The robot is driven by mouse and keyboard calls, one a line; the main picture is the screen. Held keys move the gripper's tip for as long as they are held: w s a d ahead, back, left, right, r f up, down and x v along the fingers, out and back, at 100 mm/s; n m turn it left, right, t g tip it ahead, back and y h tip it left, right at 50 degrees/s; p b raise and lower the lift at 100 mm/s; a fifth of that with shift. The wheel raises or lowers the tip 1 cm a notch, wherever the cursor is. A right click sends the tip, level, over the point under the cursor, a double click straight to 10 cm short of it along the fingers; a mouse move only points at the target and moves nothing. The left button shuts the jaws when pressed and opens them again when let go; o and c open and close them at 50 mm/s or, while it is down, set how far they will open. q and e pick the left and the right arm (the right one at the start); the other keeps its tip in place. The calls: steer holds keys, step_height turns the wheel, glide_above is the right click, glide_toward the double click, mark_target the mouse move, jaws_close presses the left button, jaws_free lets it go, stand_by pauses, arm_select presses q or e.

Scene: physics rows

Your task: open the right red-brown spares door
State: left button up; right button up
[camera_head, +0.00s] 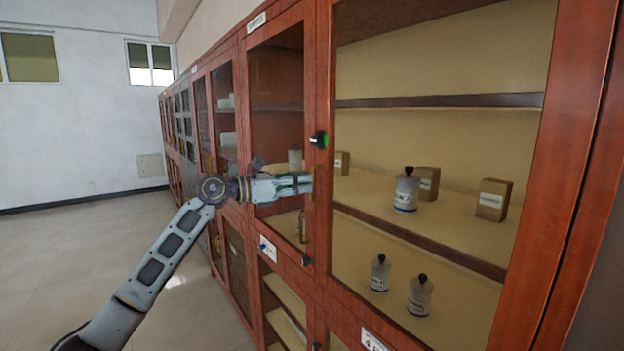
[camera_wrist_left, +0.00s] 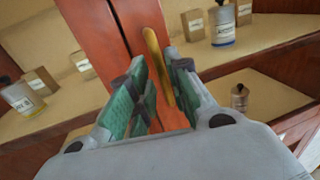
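The right red-brown door (camera_head: 326,230) has a wooden frame around a large glass pane and looks shut against its neighbour. Its upright brass handle (camera_wrist_left: 158,65) stands just right of the door seam in the left wrist view; in the head view the handle (camera_head: 314,183) is partly hidden by my gripper. My left gripper (camera_head: 308,184) reaches the handle from the left. In the left wrist view its green-padded fingers (camera_wrist_left: 162,92) are apart, with the handle between them. I cannot tell whether a pad touches it. My right gripper is not in view.
The left glass door (camera_head: 312,70) is beside the seam. Behind the glass are bottles (camera_head: 406,190) and small boxes (camera_head: 493,200). Open floor (camera_head: 60,260) lies to the left.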

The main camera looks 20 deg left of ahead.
mark_target(312, 196)
arm_select(q)
steer(key=shift+p+x, duration=0.4)
steer(key=shift+x, duration=1.35)
jaws_close()
